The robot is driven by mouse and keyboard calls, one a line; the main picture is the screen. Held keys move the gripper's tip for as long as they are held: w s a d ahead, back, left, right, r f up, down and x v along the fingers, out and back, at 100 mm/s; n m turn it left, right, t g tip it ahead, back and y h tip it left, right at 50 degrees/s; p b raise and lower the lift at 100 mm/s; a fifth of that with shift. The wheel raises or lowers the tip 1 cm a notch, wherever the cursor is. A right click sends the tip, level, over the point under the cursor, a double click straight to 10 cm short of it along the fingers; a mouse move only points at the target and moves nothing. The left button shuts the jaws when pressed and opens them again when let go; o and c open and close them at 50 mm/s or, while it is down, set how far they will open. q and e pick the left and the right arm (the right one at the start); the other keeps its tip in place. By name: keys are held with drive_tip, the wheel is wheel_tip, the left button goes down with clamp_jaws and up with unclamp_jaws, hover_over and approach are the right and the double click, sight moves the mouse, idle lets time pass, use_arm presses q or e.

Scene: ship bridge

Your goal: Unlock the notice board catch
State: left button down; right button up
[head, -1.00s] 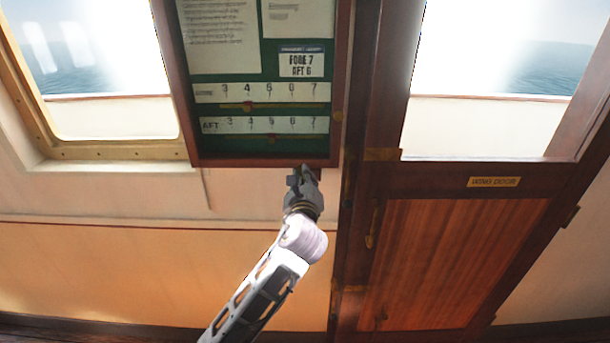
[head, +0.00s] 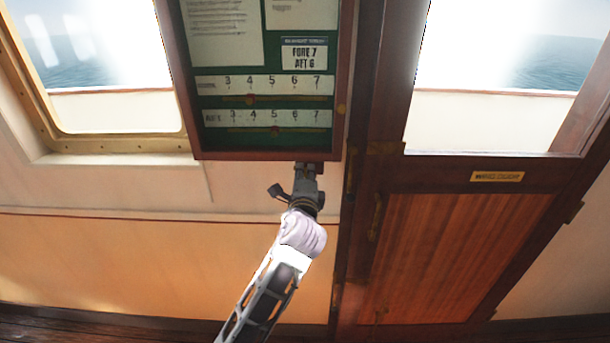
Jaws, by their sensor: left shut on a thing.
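The notice board (head: 250,156) hangs on the wall in the head view, a wooden-framed case with a green back. Its catch is at the right part of the lower frame edge, mostly hidden by my gripper. My left gripper (head: 308,172) reaches up from below and is shut on the catch, just under the frame. A dark part of the gripper sticks out to its left. My right gripper is not in view.
The board holds papers, a FORE 7 / AFT 6 card (head: 304,53) and two number scales with red sliders. A wooden wing door (head: 455,255) stands to the right. A window (head: 110,110) is to the left. The wall below the board is bare.

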use_arm(q)
drive_tip(key=shift+f+n, duration=0.2)
drive_tip(key=shift+n, duration=0.6)
drive_tip(key=c, duration=1.7)
unclamp_jaws()
drive_tip(key=shift+o, duration=0.2)
drive_tip(key=shift+s, duration=0.15)
drive_tip(key=s, duration=1.1)
drive_tip(key=shift+s, duration=0.4)
drive_tip(key=shift+a, duration=0.1)
